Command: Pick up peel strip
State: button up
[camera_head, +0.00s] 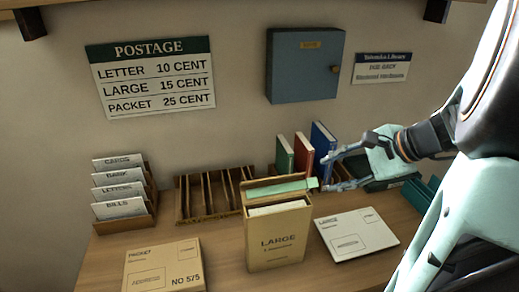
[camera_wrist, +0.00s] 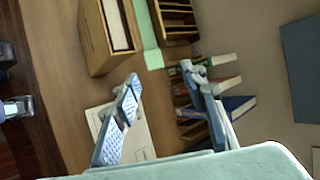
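The peel strip (camera_head: 280,188) is a pale green band lying along the raised back flap of the tan box marked LARGE (camera_head: 279,244). Its right end sticks out past the flap. In the wrist view the strip (camera_wrist: 148,30) runs down beside the box (camera_wrist: 94,40), with its free end between the lines of my fingers. My gripper (camera_head: 327,174) is open and empty, just right of that free end, with fingers apart. In the wrist view my gripper (camera_wrist: 160,74) shows both fingertips short of the strip's end. I cannot tell the exact gap.
A white LARGE envelope (camera_head: 356,233) lies right of the box, and a tan packet (camera_head: 163,269) lies left. Green, red and blue books (camera_head: 303,155) stand behind my gripper. A wooden slotted rack (camera_head: 207,198) and a card holder (camera_head: 124,190) stand at the back left.

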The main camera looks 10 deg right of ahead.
aim_at(314, 182)
jog(key=f, duration=0.1)
jog(key=w+a+f, duration=0.1)
jog(key=a+f, duration=0.1)
jog(key=shift+w+a+f, duration=0.15)
jog(key=shift+w+a, duration=0.05)
jog(key=shift+w, duration=0.05)
jog(key=shift+w+a+f, duration=0.2)
jog(key=shift+w+f, duration=0.2)
jog(key=c, duration=0.8)
